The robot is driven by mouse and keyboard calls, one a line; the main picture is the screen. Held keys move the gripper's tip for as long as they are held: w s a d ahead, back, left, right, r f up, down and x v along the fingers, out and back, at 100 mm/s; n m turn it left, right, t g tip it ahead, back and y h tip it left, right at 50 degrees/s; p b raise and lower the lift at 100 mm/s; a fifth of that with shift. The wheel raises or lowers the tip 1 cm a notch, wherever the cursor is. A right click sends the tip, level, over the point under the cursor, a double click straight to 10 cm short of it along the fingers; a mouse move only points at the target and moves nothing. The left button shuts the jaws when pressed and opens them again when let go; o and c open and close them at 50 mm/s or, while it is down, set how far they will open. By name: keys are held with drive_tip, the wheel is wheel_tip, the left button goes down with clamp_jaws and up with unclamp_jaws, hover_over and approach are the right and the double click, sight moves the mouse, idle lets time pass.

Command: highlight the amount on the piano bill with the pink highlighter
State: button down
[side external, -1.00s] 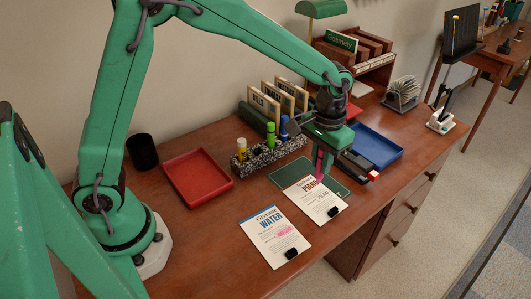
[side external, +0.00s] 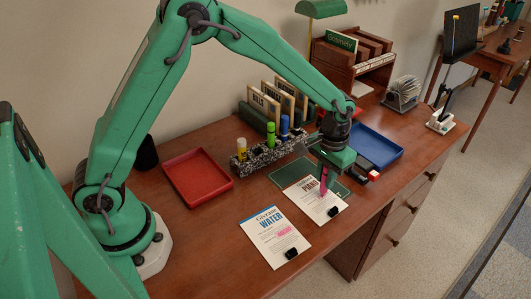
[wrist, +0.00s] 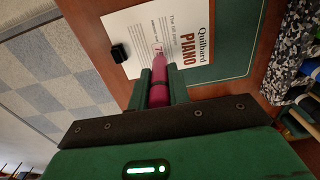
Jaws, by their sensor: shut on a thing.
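My gripper (side external: 327,176) is shut on the pink highlighter (side external: 323,187), which points tip down over the piano bill (side external: 304,193). In the wrist view, the highlighter (wrist: 159,92) sits between the two green fingers, its tip at the amount line of the piano bill (wrist: 135,27). Pink shows around the "7" of the amount; the tip hides the rest. I cannot tell whether the tip touches the paper. The water bill (side external: 262,233) lies to the left and nearer the camera, with a pink mark (side external: 285,231) on its amount.
A black clip or weight (side external: 333,211) sits on the piano bill's lower edge, and another (side external: 291,253) on the water bill. Behind are a speckled pen holder (side external: 262,158) with markers, a red tray (side external: 197,178) and a blue tray (side external: 377,147). Bare desk lies left of the bills.

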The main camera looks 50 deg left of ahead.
drive_tip(key=shift+w, duration=1.6)
drive_tip(key=shift+s+r, duration=0.1)
drive_tip(key=shift+s, duration=2.95)
wheel_tip(320, 180, up, 8)
drive_tip(key=shift+a, duration=0.1)
